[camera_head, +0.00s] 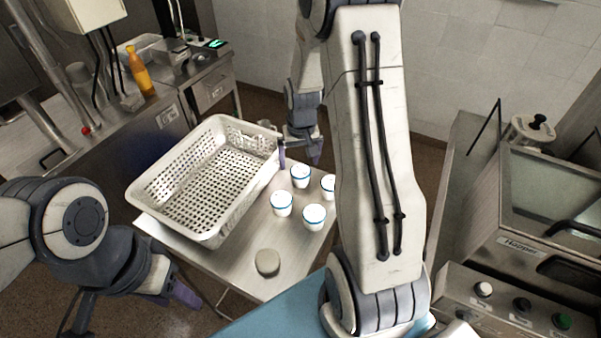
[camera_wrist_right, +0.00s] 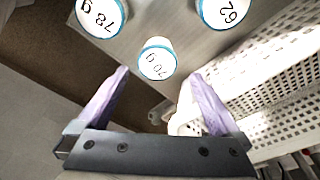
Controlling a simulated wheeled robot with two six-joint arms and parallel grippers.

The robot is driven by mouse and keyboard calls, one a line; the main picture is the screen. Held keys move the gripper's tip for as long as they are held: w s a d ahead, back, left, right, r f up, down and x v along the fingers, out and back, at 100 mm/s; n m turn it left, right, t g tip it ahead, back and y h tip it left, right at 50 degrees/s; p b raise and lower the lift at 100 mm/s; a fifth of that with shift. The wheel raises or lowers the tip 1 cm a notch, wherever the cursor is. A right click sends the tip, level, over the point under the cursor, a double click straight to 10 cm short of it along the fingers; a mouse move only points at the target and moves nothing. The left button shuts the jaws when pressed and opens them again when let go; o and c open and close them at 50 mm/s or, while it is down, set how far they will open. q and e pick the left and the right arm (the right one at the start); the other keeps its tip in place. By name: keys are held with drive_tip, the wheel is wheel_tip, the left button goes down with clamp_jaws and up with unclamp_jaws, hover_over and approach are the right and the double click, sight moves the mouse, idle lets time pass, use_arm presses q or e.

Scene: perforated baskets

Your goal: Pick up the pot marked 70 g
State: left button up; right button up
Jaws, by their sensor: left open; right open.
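The pot marked 70 g (camera_wrist_right: 157,60) is a small white pot with a blue rim band. In the right wrist view it lies just ahead of and between my right gripper's open fingers (camera_wrist_right: 158,78), apart from them. In the head view it appears to be the farthest pot (camera_head: 300,176), just in front of my right gripper (camera_head: 300,156), which is open and empty. Pots marked 78 g (camera_wrist_right: 101,14) and 62 g (camera_wrist_right: 224,10) stand on either side of it. My left gripper (camera_head: 176,292) is open and empty at the lower left, away from the pots.
A white perforated basket (camera_head: 205,236) stands on the steel table left of the pots. Another similar pot (camera_head: 314,217) and a round beige object (camera_head: 267,262) are nearer the front. My right arm hides part of the table's right side.

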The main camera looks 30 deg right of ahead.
sight(301, 171)
drive_tip(key=shift+f, duration=0.65)
drive_tip(key=f+p, duration=0.2)
drive_tip(key=f, duration=0.2)
drive_tip(key=shift+w+d+f+p, duration=0.2)
drive_tip(key=shift+d+p, duration=0.1)
drive_tip(key=shift+p, duration=0.1)
drive_tip(key=shift+f, duration=0.45)
drive_tip(key=c, duration=1.4)
